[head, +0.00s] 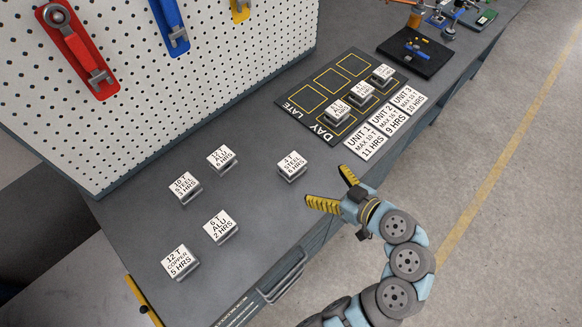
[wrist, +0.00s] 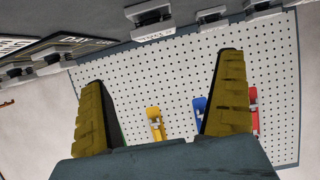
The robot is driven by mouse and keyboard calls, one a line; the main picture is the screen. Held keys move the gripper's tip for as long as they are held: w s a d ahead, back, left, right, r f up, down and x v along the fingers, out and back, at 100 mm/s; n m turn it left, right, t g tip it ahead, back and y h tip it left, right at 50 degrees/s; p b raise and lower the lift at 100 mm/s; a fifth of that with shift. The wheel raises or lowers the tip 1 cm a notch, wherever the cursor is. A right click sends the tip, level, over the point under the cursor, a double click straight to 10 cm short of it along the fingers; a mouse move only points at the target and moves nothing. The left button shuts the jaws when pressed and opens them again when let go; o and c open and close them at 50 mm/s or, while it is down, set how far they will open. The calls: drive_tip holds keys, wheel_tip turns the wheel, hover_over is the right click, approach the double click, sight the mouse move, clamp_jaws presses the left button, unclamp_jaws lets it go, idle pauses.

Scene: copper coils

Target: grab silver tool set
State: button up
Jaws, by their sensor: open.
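I cannot make out a clearly silver tool set in either view. On the pegboard in the head view hang a red holder with a grey tool (head: 75,50), a blue holder (head: 170,25) and a yellow holder (head: 240,8), partly cut off. My gripper (head: 328,188) is open and empty over the front edge of the bench, right of the "4 T STEEL" block (head: 292,165). In the wrist view my gripper (wrist: 161,68) has its yellow fingers wide apart, with the pegboard (wrist: 175,80) beyond. The yellow holder (wrist: 156,124) shows between them; the blue (wrist: 199,110) and red (wrist: 254,108) ones are partly hidden.
Several labelled blocks, such as "12 T COPPER" (head: 180,262), stand on the grey bench (head: 130,220). A black board with yellow outlines (head: 300,95) holds more blocks. Unit cards (head: 385,125) lie beside it. A black tray (head: 415,52) with small tools lies farther back.

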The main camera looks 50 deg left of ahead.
approach(293, 164)
drive_tip(key=x, duration=0.5)
drive_tip(key=shift+s+a+r, duration=0.1)
drive_tip(key=shift+s+a, duration=0.1)
drive_tip(key=shift+s, duration=0.05)
drive_tip(key=shift+w+f+b+x, duration=0.15)
drive_tip(key=shift+b+x, duration=0.1)
drive_tip(key=shift+x, duration=0.7)
drive_tip(key=shift+w+f+b+x, duration=0.1)
drive_tip(key=shift+w+b+x, duration=0.1)
drive_tip(key=shift+x, duration=0.8)
drive_tip(key=shift+a+f, duration=0.2)
drive_tip(key=shift+a, duration=0.3)
drive_tip(key=c, duration=1.2)
